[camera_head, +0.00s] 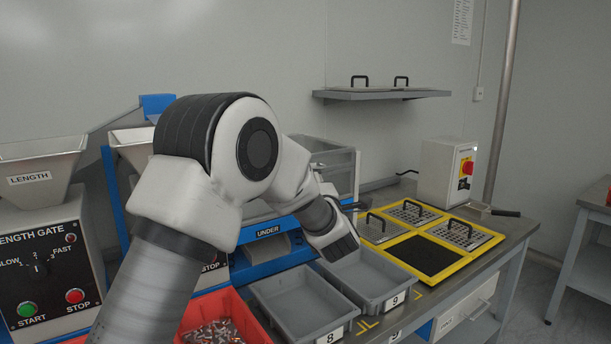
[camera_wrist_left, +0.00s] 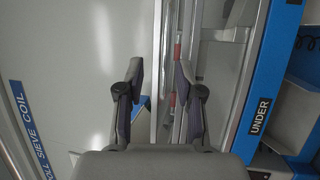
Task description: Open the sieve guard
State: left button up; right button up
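The sieve guard (camera_head: 336,158), a clear box-like cover with a grey frame, stands on the blue sieve machine (camera_head: 268,252), partly hidden behind my left arm. I cannot tell if it is lifted at all. In the left wrist view, my left gripper (camera_wrist_left: 160,74) has its two fingers apart. A pale upright rail (camera_wrist_left: 159,50) and a thin bar with red parts (camera_wrist_left: 174,98) show between and beyond the fingers. I cannot tell whether they touch. In the head view, the fingertips are largely hidden by my wrist. My right gripper is not in view.
Grey bins 8 (camera_head: 296,303) and 9 (camera_head: 362,276) stand in front of the machine. A red bin (camera_head: 250,325) holds small parts. Yellow-framed sieve plates (camera_head: 478,250) lie on the right bench. A control box (camera_head: 447,172) stands behind. A length gate (camera_head: 45,270) is at left.

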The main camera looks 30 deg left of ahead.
pick_arm(q)
jog(key=x, duration=0.3)
jog(key=f+x, duration=0.1)
jog(key=x, duration=0.1)
jog(key=shift+w+a+r, duration=0.1)
jog(key=shift+w+a, duration=0.15)
jog(key=shift+s+d+r, duration=0.15)
grip_shut()
